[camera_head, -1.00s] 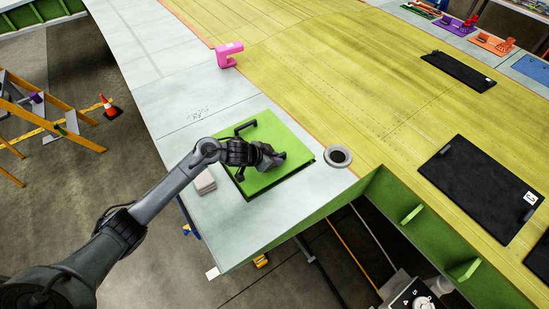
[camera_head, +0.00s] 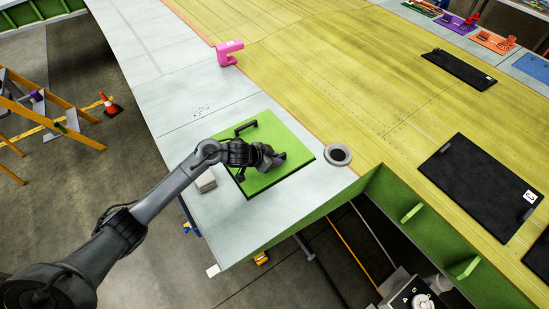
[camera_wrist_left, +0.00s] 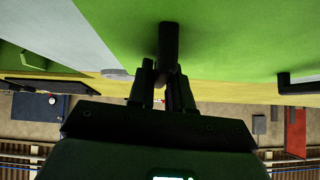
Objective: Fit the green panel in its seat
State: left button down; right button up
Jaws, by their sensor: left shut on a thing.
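The green panel (camera_head: 290,142) lies over the pale grey part of the wing near its corner, with two black handles. The far handle (camera_head: 246,126) is free. My left gripper (camera_head: 274,160) is shut on the near handle; in the left wrist view the gripper (camera_wrist_left: 163,82) closes around the end of this black handle (camera_wrist_left: 168,42). The panel looks about level with the wing skin, with a dark line along its left edge. The seat is hidden under the panel, so I cannot tell whether it is fully down. My right gripper is not in view.
A small pale block (camera_head: 206,181) lies left of the panel, and a round grey ring (camera_head: 338,155) lies to its right. A pink clamp-like tool (camera_head: 229,53) stands farther back. Black panels (camera_head: 480,185) lie on the yellow surface at right. The wing edge drops off in front.

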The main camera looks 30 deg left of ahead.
pick_arm(q)
jog(key=shift+f+b, duration=0.35)
jog(key=shift+f, duration=0.6)
jog(key=c, duration=1)
grip_release()
jog(key=shift+o, duration=0.2)
jog(key=shift+f, duration=0.1)
jog(key=v, duration=1.1)
jog(key=shift+p, duration=0.3)
